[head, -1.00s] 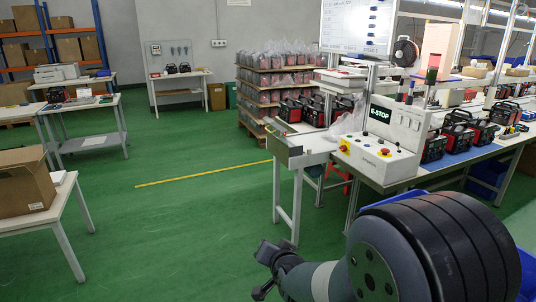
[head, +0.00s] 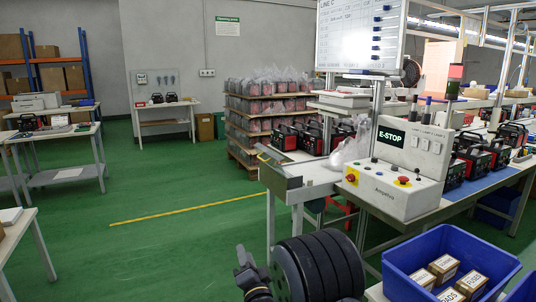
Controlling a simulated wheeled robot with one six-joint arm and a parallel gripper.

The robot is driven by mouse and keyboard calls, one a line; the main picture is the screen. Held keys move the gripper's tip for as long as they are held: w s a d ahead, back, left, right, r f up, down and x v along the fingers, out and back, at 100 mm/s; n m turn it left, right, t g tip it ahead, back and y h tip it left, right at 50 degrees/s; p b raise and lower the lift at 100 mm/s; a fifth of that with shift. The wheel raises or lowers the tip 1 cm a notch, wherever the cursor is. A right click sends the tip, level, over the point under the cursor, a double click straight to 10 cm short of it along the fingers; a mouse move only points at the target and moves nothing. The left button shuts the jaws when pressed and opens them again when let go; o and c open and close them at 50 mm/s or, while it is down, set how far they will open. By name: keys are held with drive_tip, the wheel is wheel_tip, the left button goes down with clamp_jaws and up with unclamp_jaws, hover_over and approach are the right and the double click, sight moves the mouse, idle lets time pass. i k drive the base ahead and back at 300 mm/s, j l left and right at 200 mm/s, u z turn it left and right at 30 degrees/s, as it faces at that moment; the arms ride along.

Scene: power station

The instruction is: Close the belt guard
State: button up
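The belt's near end (head: 288,182) is a grey metal box on white legs, left of the E-STOP console (head: 395,168). A thin raised piece with a yellowish edge (head: 268,153) stands at its left end; it may be the belt guard, but it is too small to tell whether it is open. Several red-and-black units (head: 308,137) sit on the belt behind. My gripper (head: 246,262) is low at the bottom middle, in front of and below the belt end, touching nothing visible. Its fingers are dark and unclear, so its opening cannot be told.
A blue bin (head: 440,240) with small cartons stands at the lower right, near my arm. A workbench (head: 508,178) runs right of the console. A stacked pallet (head: 268,110) stands behind the belt. Green floor with a yellow line (head: 190,209) is free on the left.

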sight(268, 160)
drive_tip(key=i+j+z, duration=0.1)
drive_tip(key=i, duration=0.4)
drive_tip(key=i+j+z, duration=0.1)
drive_tip(key=i, duration=0.45)
drive_tip(key=i+j, duration=0.2)
drive_tip(key=i, duration=0.3)
drive_tip(key=i+j+z, duration=0.15)
drive_tip(key=i, duration=0.35)
